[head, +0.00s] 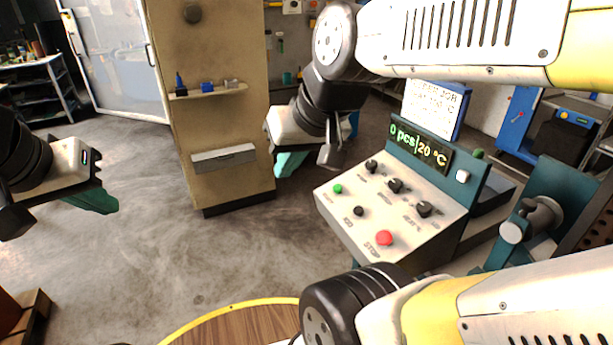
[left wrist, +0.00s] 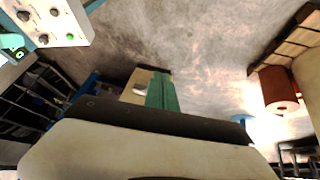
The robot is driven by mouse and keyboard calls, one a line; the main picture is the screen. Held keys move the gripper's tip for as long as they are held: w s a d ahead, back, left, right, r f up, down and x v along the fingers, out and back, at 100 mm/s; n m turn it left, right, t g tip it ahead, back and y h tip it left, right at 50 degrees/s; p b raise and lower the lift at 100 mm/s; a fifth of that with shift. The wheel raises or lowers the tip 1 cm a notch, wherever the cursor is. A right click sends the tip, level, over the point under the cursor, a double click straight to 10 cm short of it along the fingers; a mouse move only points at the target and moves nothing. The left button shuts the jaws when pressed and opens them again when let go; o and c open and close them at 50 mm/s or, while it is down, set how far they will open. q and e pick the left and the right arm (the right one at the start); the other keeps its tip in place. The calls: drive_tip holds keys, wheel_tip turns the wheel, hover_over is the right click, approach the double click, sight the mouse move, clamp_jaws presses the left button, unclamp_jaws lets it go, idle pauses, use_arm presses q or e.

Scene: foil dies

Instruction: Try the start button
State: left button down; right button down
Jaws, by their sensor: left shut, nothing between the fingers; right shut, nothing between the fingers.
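The control console (head: 345,226) stands right of centre in the head view, with a small green button (head: 337,189) at its left edge. The green button also shows at the upper left of the left wrist view (left wrist: 70,36). A red button (head: 385,238) marked STOP sits on the front right of the panel. The display (head: 419,144) reads 0 pcs and 20 °C. My right gripper (head: 290,164), with teal fingers, is shut and empty, to the upper left of the console and apart from it. My left gripper (head: 101,200) is shut and empty at the far left, well away from the console.
The panel also has black knobs (head: 395,185) and a small black button (head: 359,211). A beige cabinet (head: 225,110) with a small shelf stands behind the grippers. A round wooden top (head: 235,325) is at the bottom. Open floor lies between the left gripper and the console.

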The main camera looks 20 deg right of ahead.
use_arm(q)
drive_tip(key=w+d+f+m+t+h, duration=0.1)
drive_tip(key=w+d+m, duration=0.3)
drive_tip(key=w+d, duration=0.55)
drive_tip(key=w+d+f+m+t+h, duration=0.1)
drive_tip(key=w+d+m, duration=0.45)
drive_tip(key=w, duration=0.75)
drive_tip(key=m+g+h, duration=0.2)
drive_tip(key=m+h, duration=0.4)
drive_tip(key=m, duration=0.2)
hover_over(338, 189)
drive_tip(key=a, duration=0.5)
wheel_tip(338, 189, down, 14)
drive_tip(key=f, duration=0.1)
drive_tip(key=shift+d+r, duration=0.2)
drive_tip(key=shift+r, duration=0.1)
drive_tip(key=shift+f, duration=0.15)
drive_tip(key=shift+w+d+f, duration=0.1)
drive_tip(key=shift+d+f, duration=0.35)
drive_tip(key=shift+f, duration=0.9)
drive_tip(key=shift+d+f, duration=0.4)
drive_tip(key=shift+f, duration=0.95)
drive_tip(key=shift+w+d+f, duration=0.1)
drive_tip(key=shift+d+f, duration=0.35)
drive_tip(key=shift+f, duration=0.9)
drive_tip(key=shift+f, duration=0.1)
